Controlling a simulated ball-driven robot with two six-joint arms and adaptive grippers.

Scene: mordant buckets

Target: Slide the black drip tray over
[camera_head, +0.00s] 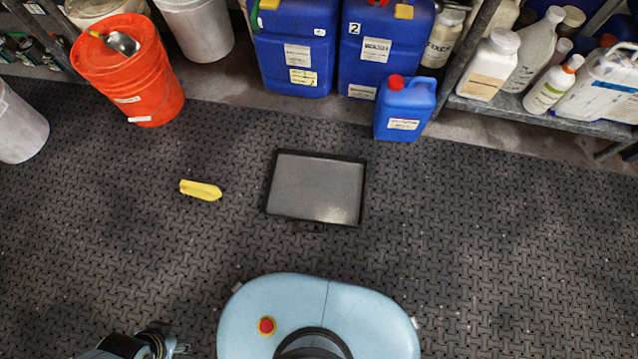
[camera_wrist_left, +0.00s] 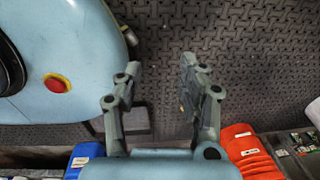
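The black drip tray (camera_head: 315,187) lies flat on the dark mat in the middle of the head view, ahead of my base. It has a black rim, a grey inside that looks empty, and a small dark tab at its near edge. My left gripper (camera_head: 168,345) shows at the bottom left of the head view, well apart from the tray. In the left wrist view my left gripper (camera_wrist_left: 160,85) has its two fingers spread with nothing between them. Part of the tray seems to show behind one finger there. My right gripper is in neither view.
A yellow object (camera_head: 200,190) lies on the mat left of the tray. An orange bucket (camera_head: 130,75) with a metal scoop on its lid stands at the back left. A small blue canister (camera_head: 404,110) stands behind the tray. The mat right of the tray is clear.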

